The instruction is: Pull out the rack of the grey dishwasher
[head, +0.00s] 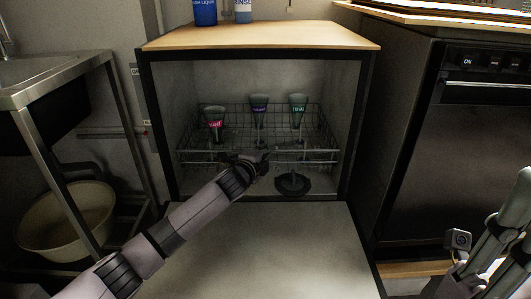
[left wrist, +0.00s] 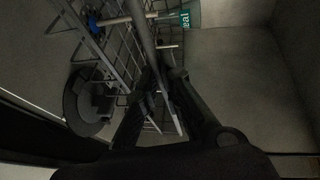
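The grey dishwasher (head: 354,110) stands open, its door (head: 255,250) folded down flat in front. Its wire rack (head: 215,152) sits inside the cavity, with several labelled conical vessels upright in it. My left gripper (head: 264,157) is at the middle of the rack's front edge. In the left wrist view, the fingers (left wrist: 160,84) of this gripper come together around a rod of the rack (left wrist: 142,30); the exact contact is dark. Part of my right arm shows at the lower right, but I see no right fingers.
A dark round part (head: 293,183) lies low in the dishwasher, right of my left gripper. Bottles (head: 205,12) stand on the wooden top (head: 260,36). A sink frame (head: 50,95) and basin (head: 70,215) are at left, a black appliance (head: 460,150) at right. Above the door is free room.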

